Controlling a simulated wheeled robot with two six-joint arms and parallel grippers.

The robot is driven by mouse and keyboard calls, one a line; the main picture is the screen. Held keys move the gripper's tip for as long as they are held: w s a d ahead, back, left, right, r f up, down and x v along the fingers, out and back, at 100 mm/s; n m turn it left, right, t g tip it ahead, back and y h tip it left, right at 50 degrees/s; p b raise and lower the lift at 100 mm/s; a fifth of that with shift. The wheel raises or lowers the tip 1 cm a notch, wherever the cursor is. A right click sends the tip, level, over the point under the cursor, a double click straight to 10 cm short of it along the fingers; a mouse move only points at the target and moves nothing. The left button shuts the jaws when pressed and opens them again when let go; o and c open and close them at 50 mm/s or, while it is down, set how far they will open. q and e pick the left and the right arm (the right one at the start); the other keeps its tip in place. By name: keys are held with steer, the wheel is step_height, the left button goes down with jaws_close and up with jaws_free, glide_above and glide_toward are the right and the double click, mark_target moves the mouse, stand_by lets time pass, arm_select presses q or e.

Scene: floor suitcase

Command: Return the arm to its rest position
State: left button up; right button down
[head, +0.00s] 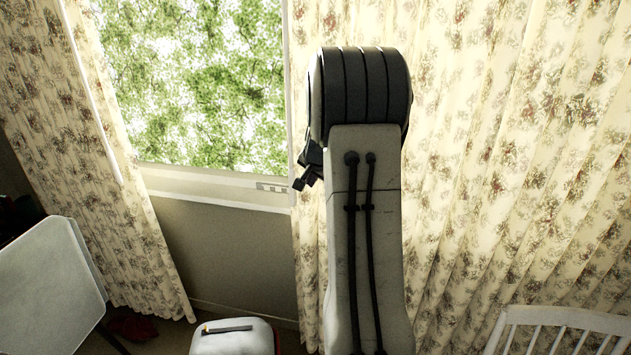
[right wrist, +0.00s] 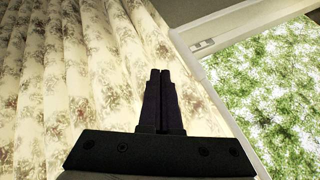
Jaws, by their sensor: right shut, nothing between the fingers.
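My right arm rises tall through the middle of the head view, with its joint in front of the curtain. My right gripper (head: 302,184) shows as a small dark shape at the left edge of that arm, mostly hidden behind it. In the right wrist view the right gripper's fingers (right wrist: 160,72) are together, with nothing between them. The fingers are in front of the curtain (right wrist: 60,80), near the window frame (right wrist: 215,95). My left gripper is not in view.
A window (head: 195,80) is behind, with floral curtains (head: 510,130) on both sides. A light suitcase (head: 232,343) is at the bottom. A white table panel (head: 45,285) is at the left. A white slatted chair (head: 565,318) is at the lower right.

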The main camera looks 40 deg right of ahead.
steer(key=shift+v, duration=1.5)
steer(key=s+a+f+n+g+y, duration=0.15)
steer(key=a+n, duration=0.35)
steer(key=a, duration=1.1)
steer(key=s+a+f+n+y, duration=0.1)
steer(key=s+a+n+y, duration=0.3)
steer(key=a, duration=1.2)
steer(key=s+a+f+n+g, duration=0.1)
steer(key=s+a+n+g, duration=0.1)
steer(key=s+a+n, duration=0.5)
steer(key=s+a+f+n+g, duration=0.2)
steer(key=s+a+n, duration=0.4)
steer(key=s, duration=0.9)
steer(key=shift+a+f+n+g, duration=0.25)
steer(key=shift+a+n+g, duration=0.1)
steer(key=shift+n, duration=0.05)
steer(key=shift+h, duration=0.25)
